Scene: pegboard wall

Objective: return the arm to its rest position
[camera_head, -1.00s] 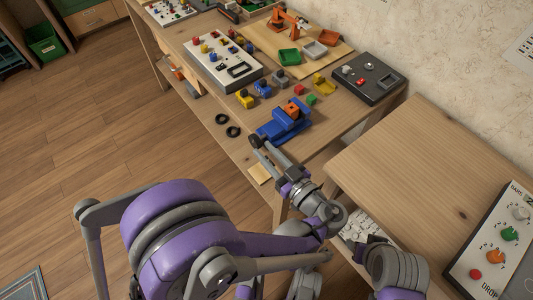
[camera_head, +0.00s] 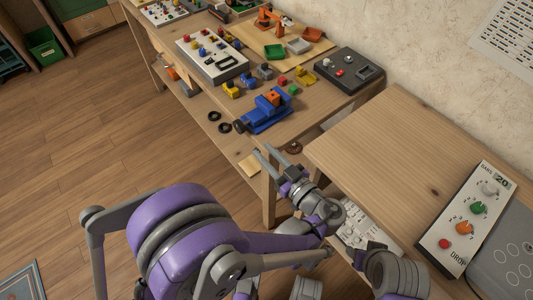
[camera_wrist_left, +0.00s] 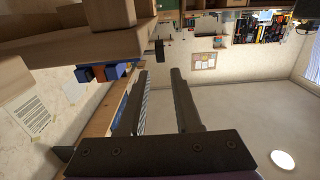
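My left gripper (camera_head: 262,151) is open and empty, just off the front edge of the workbench (camera_head: 318,108). Its two grey fingers stand apart with nothing between them, as the left wrist view (camera_wrist_left: 158,101) also shows. My left arm is purple and grey and reaches in from the lower left of the head view. A blue vise (camera_head: 266,114) with an orange block (camera_head: 272,97) stands on the bench beyond the fingertips, clear of them.
A bare wooden table (camera_head: 400,150) stands close to the right of the gripper. A panel with coloured knobs (camera_head: 466,222) lies on it. A black box (camera_head: 348,70) and several small blocks sit on the workbench. Open wooden floor (camera_head: 90,130) lies to the left.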

